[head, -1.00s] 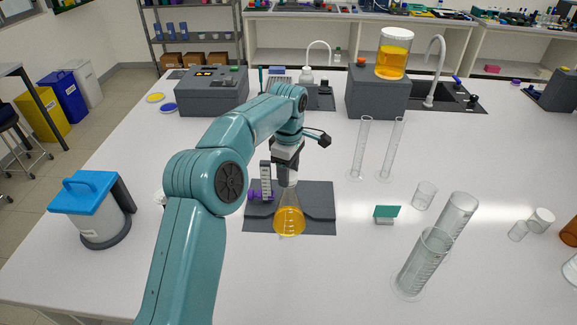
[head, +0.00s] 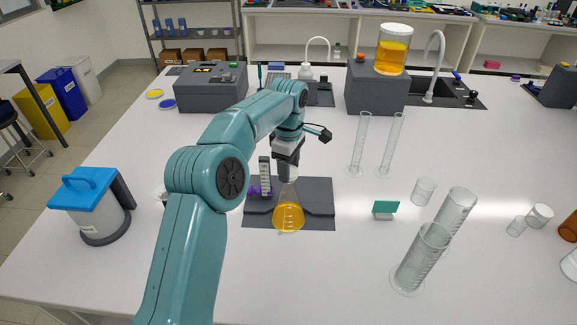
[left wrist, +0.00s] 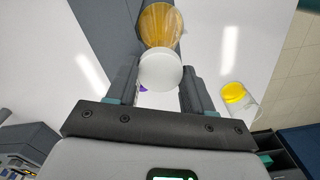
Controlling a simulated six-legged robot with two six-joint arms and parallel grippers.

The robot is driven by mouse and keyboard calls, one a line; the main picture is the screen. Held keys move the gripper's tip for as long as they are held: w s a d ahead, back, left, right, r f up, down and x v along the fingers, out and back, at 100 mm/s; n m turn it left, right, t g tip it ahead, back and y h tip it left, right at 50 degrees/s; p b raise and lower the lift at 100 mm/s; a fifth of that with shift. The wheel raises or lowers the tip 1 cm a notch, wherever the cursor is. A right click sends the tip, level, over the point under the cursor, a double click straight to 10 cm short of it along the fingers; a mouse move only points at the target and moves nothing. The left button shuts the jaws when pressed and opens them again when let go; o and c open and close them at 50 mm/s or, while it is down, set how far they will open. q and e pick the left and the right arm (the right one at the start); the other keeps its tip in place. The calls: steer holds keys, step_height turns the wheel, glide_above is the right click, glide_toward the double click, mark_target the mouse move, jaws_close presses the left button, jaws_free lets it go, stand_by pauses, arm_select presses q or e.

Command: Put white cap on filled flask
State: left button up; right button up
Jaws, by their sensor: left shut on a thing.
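The filled flask (head: 288,217) is a clear cone holding amber liquid. It stands upright on the dark grey mat, and it also shows in the left wrist view (left wrist: 160,24). My left gripper (head: 287,172) points down directly over the flask's neck. In the left wrist view the white cap (left wrist: 160,69) sits between the fingers of my left gripper (left wrist: 160,84), which is shut on it. The cap overlaps the flask's top there. The neck is partly hidden, so I cannot tell whether the cap is seated. My right gripper is not in view.
A grey mat (head: 318,205) lies under the flask, with a grey rack (head: 265,178) close to its left. A blue-lidded container (head: 92,205) stands left.

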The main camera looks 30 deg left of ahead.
arm_select(q)
steer(key=shift+s+d+r, duration=0.1)
steer(key=shift+s, duration=0.05)
steer(key=shift+f, duration=0.35)
steer(key=shift+f+b, duration=0.1)
steer(key=shift+b, duration=0.2)
steer(key=shift+f+b, duration=0.3)
steer(key=shift+f, duration=0.2)
steer(key=shift+f, duration=0.15)
steer(key=shift+f, duration=0.2)
